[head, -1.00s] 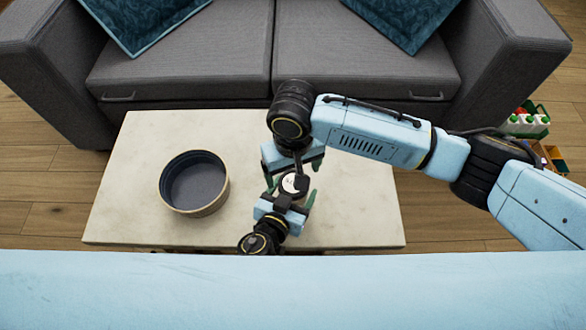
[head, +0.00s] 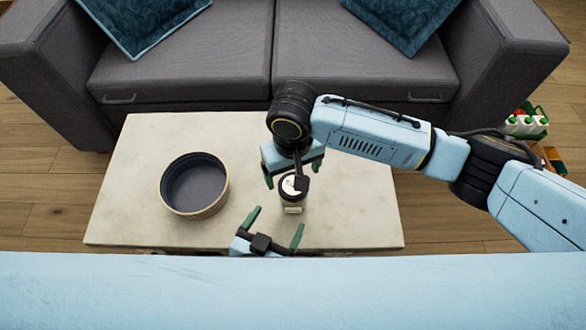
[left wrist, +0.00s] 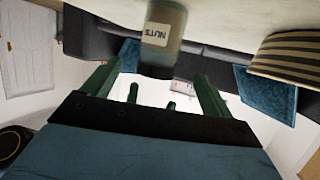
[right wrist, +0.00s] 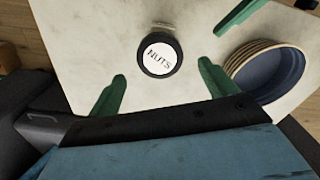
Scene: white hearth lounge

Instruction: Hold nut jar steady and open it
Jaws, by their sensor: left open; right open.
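The nut jar (head: 292,208) stands upright on the table, with a pale NUTS label on its side in the left wrist view (left wrist: 160,33). Its dark lid has a round white NUTS label and is on the jar, seen in the right wrist view (right wrist: 159,55). My right gripper (head: 293,174) is open above the jar, pointing down, its fingers apart on either side of the lid. My left gripper (head: 277,222) is open and empty on the near side of the jar, its fingers pointing toward it and not touching it.
A round dark-lined bowl (head: 164,196) stands left of the jar on the pale table (head: 130,150). A grey sofa (head: 190,72) with blue cushions is behind the table. Toys (head: 528,122) lie on the floor at the right. The table's right part is clear.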

